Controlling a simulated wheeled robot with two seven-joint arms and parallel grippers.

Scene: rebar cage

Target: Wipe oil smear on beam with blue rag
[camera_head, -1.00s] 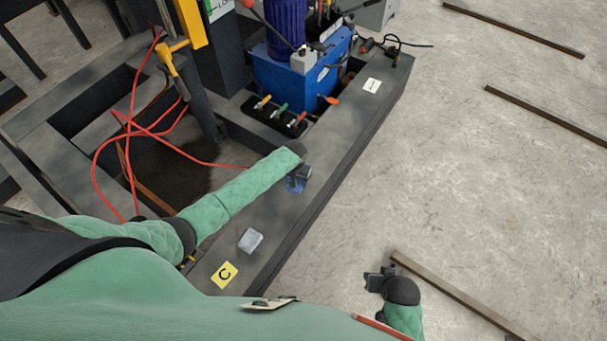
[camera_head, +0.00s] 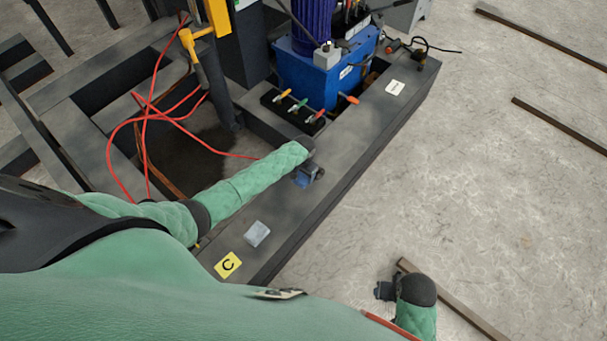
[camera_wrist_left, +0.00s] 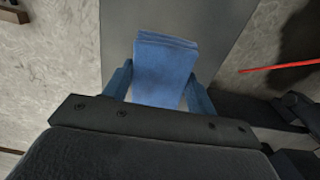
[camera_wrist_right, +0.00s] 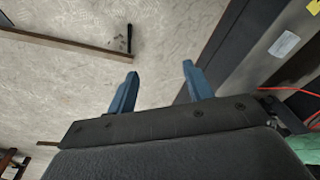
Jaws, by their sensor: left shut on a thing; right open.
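The blue rag (camera_head: 303,181) is pinched in my left gripper (camera_head: 312,174), low over the dark grey steel beam (camera_head: 352,135). In the left wrist view the rag (camera_wrist_left: 165,72) hangs folded between the two blue fingers, with the grey beam face (camera_wrist_left: 215,35) beyond it. I cannot tell whether the rag touches the beam. No oil smear stands out clearly; the arm and rag cover part of the beam. My right gripper (camera_head: 385,290) is open and empty over the concrete floor, right of the beam; its spread fingers show in the right wrist view (camera_wrist_right: 158,88).
A blue hydraulic pump (camera_head: 312,80) with coloured levers stands at the far part. Red hoses (camera_head: 150,110) loop at left. Loose bars lie on the open floor at right.

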